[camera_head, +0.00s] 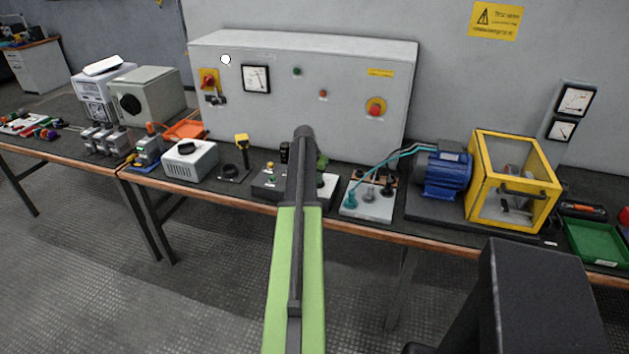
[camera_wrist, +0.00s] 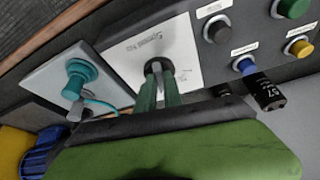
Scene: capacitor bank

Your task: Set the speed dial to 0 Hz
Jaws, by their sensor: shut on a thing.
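The speed dial (camera_wrist: 154,66) is a dark round knob on a white printed plate (camera_wrist: 180,45) in the wrist view. My gripper (camera_wrist: 160,82) has its two greenish fingers shut on the dial. The fingers cover part of it, so its pointer and setting cannot be read. The print on the plate is blurred. In the head view my arm hides the dial and the gripper; only the right part of the white plate (camera_head: 328,190) shows beside the arm.
A grey plate with teal and black plugs (camera_head: 367,200) and cables stands just right of the dial. Beyond are a blue motor (camera_head: 441,172) and a yellow guard box (camera_head: 514,180). Coloured buttons (camera_wrist: 243,64) sit beside the dial plate. A large grey cabinet (camera_head: 330,80) stands behind.

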